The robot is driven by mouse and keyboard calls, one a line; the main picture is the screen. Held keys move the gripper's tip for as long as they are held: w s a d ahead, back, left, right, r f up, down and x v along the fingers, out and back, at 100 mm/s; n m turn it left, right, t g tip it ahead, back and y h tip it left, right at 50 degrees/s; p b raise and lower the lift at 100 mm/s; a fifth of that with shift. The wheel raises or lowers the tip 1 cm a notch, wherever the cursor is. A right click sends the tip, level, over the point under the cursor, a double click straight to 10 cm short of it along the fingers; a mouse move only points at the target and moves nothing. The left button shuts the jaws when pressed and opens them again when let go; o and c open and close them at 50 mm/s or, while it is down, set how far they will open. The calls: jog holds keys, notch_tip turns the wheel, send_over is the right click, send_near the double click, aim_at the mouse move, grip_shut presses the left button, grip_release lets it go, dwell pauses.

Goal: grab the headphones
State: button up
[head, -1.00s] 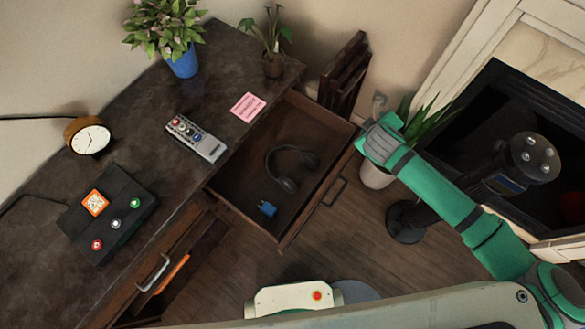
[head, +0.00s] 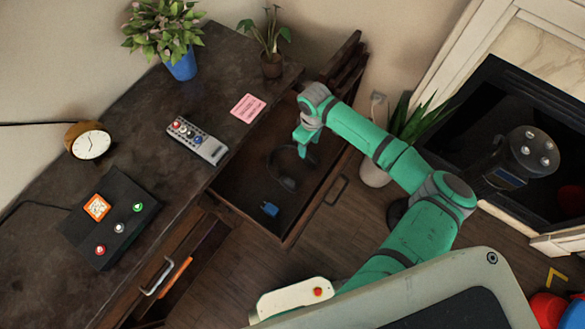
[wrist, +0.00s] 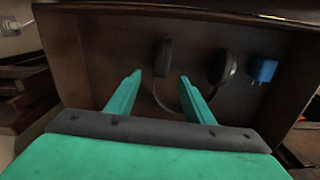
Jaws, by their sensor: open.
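The black headphones (head: 287,182) lie in the open drawer (head: 234,200). In the head view my arm covers part of them. In the wrist view both ear cups show, the left ear cup (wrist: 163,58) and the right ear cup (wrist: 222,67), with the thin band curving toward my fingers. My gripper (head: 305,145) is over the drawer, above the headphones. In the wrist view my gripper (wrist: 160,80) has its two green fingers apart with nothing clamped between them; the left ear cup appears just beyond the gap.
A blue plug-like item (head: 270,209) lies in the drawer near the headphones. The drawer walls stand around them. A remote (head: 197,140), a pink note (head: 248,108), a clock (head: 90,143) and potted plants are on the dark desk top.

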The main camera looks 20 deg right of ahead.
aim_at(307, 155)
notch_tip(307, 155, down, 3)
jog(key=shift+f, duration=0.2)
jog(key=shift+a+f, duration=0.15)
jog(key=shift+f, duration=2.45)
jog(key=shift+c, duration=0.6)
grip_shut()
